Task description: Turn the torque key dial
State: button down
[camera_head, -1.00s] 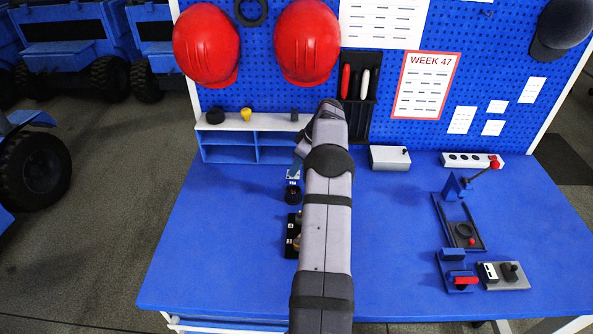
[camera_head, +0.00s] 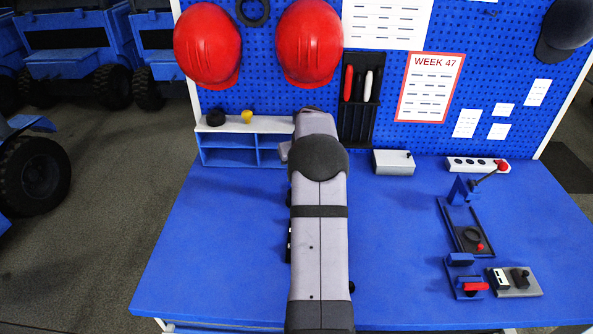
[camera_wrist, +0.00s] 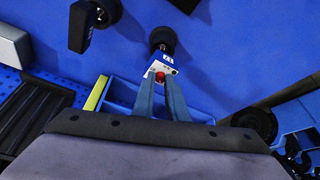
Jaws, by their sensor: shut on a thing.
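In the wrist view, a small fixture has a black round base (camera_wrist: 162,40) and a white plate (camera_wrist: 162,66) with a dark label. A red piece (camera_wrist: 160,77) sits at the plate's near end; I cannot tell for sure which part is the torque key dial. My gripper (camera_wrist: 160,84) has its two blue-grey fingers shut on the red piece, one on each side. In the head view, my arm hides the fixture and my fingertips.
A black block with round knobs (camera_wrist: 92,18) lies near the fixture in the wrist view. A blue shelf (camera_head: 230,156) stands at the back left. A grey box (camera_head: 394,162), a power strip (camera_head: 476,165) and a blue lever fixture (camera_head: 463,225) are to the right. The table's left part is clear.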

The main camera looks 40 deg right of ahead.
dwell(0.3)
jog(key=c, duration=1.7)
grip_release()
jog(key=shift+c, duration=0.2)
jog(key=shift+r, duration=0.1)
jog(key=b+v, duration=0.2)
jog(key=v, duration=0.5)
jog(key=shift+s+a+r, duration=0.1)
